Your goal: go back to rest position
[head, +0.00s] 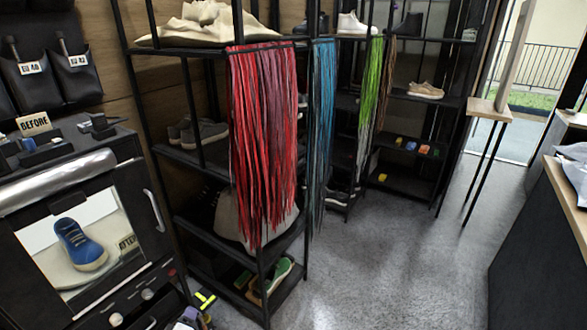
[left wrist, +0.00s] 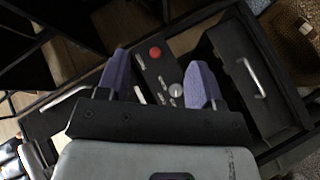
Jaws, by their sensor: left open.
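My left gripper (head: 192,316) shows at the bottom edge of the head view, low beside the black cabinet and mostly cut off by the frame. In the left wrist view the same gripper (left wrist: 162,82) has its two purple fingers spread wide apart, with nothing between them. Beyond the fingers lies a dark panel with a red button (left wrist: 155,53) and a round silver knob (left wrist: 177,91). My right gripper is in neither view.
A black cabinet (head: 150,290) with a blue sneaker (head: 80,245) behind its window stands at left. A black shelf rack (head: 190,208) hung with red laces (head: 265,140) stands beside it. Grey floor (head: 400,260) is clear at centre right. A dark counter (head: 530,255) stands at right.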

